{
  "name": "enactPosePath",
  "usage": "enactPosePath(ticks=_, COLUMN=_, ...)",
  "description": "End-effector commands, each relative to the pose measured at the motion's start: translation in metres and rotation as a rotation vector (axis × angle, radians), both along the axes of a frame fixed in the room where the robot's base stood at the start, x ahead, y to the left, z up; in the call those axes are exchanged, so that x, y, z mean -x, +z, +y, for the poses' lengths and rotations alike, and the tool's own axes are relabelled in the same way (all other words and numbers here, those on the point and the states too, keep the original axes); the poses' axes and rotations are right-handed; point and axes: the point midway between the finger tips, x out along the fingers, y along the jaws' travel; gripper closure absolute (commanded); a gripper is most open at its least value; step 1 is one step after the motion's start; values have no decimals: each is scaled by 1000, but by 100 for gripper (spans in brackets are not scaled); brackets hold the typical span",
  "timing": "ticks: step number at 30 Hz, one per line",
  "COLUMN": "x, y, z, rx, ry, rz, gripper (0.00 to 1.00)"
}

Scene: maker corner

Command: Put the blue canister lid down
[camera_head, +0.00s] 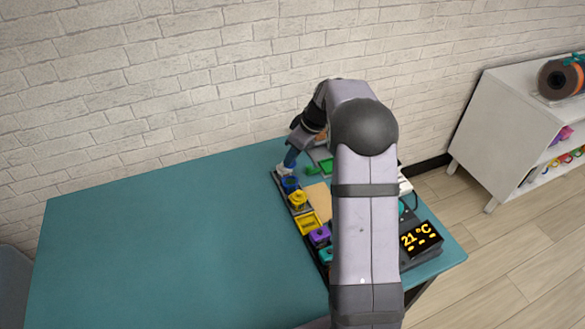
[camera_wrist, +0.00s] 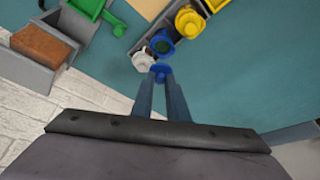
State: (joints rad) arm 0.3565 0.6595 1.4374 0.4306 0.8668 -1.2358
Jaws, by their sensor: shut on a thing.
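The blue canister lid (camera_wrist: 160,69) is between the fingertips of my gripper (camera_wrist: 161,78) in the wrist view. Only its small knob-like part shows clearly. The blue canister (camera_wrist: 162,43) stands open in the dark rack just beyond the lid, with a dark inside. In the head view the blue canister (camera_head: 290,185) is at the rack's far left end, and my gripper (camera_head: 289,163) is just behind it, pointing down. Whether the lid touches anything below is not clear.
A white knobbed piece (camera_wrist: 143,62) sits beside the blue canister. A yellow canister (camera_head: 298,199) and a purple one (camera_head: 320,235) stand further along the rack. A green object (camera_wrist: 100,10) and a grey box with a brown block (camera_wrist: 40,45) are nearby. The teal table (camera_head: 170,250) is clear at left.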

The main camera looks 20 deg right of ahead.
Motion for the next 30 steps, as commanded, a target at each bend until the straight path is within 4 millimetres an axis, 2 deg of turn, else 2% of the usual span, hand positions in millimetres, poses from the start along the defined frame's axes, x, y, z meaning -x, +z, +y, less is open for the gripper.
enactPosePath(ticks=6, x=0, y=21, z=0, rx=0, ry=1, rz=0, gripper=100)
enactPosePath(ticks=11, x=0, y=24, z=-2, rx=0, ry=-3, rz=0, gripper=100)
enactPosePath(ticks=14, x=2, y=22, z=-9, rx=0, ry=-17, rz=0, gripper=100)
enactPosePath(ticks=17, x=5, y=21, z=-26, rx=-1, ry=-48, rz=-2, gripper=100)
enactPosePath(ticks=22, x=16, y=25, z=-69, rx=-1, ry=-127, rz=-3, gripper=100)
enactPosePath(ticks=27, x=53, y=16, z=-110, rx=-2, ry=-235, rz=-1, gripper=100)
enactPosePath(ticks=30, x=76, y=7, z=-118, rx=-4, ry=-268, rz=1, gripper=100)
